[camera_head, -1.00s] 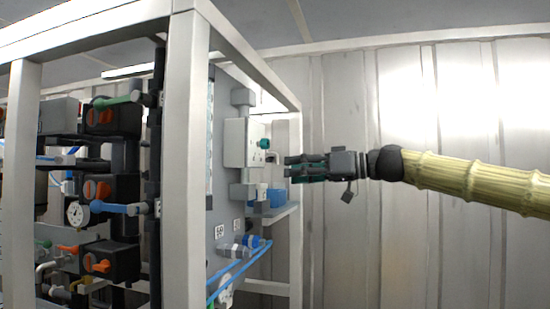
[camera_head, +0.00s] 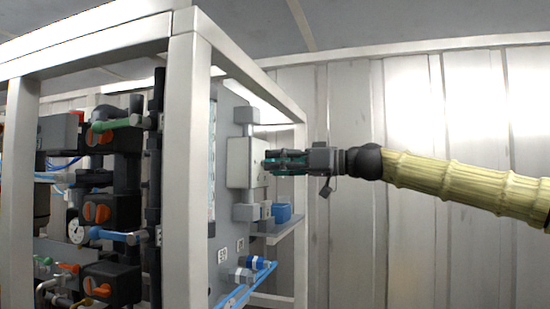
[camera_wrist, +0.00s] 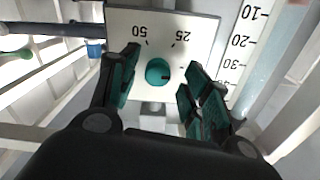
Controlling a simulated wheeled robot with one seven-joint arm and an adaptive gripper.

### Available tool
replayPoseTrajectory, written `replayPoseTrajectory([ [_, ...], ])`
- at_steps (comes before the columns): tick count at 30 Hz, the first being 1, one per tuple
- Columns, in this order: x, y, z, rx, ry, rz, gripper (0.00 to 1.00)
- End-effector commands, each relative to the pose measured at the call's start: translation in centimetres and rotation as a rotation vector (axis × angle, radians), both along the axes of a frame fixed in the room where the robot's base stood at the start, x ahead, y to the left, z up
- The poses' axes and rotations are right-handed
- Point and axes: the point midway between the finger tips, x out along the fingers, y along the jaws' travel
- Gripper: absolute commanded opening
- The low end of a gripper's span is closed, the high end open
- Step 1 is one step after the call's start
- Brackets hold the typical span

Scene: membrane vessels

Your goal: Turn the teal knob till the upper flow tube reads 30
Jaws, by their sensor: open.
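The teal knob (camera_wrist: 158,72) sits on a white plate (camera_wrist: 185,30) marked 25 and 50, which appear upside down in the wrist view. A dark pointer mark shows on the knob's right side. My gripper (camera_wrist: 160,85) is open, with one teal-padded finger on each side of the knob and visible gaps to it. In the head view my gripper (camera_head: 272,161) is at the front of the white box (camera_head: 240,162), and the knob is hidden there. A tube scale (camera_wrist: 240,45) with 10, 20, 30 and 40 stands right of the plate; I cannot make out a float.
The rack's white front post (camera_head: 182,180) stands left of the panel (camera_head: 228,110). Blue hoses (camera_head: 245,290) and a blue block (camera_head: 281,213) lie below the box. Valves with orange handles (camera_head: 97,212) are at the left.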

Motion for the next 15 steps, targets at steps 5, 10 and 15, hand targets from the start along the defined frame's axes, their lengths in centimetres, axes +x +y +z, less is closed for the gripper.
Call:
replayPoseTrajectory([
  [5, 0.31, 0.94, 0.01, 0.0, 0.0, 0.001, 0.48],
  [10, 0.34, 1.06, -0.05, 0.0, 0.0, 0.001, 0.48],
  [15, 0.32, 1.07, -0.06, 0.0, 0.0, 0.001, 0.39],
])
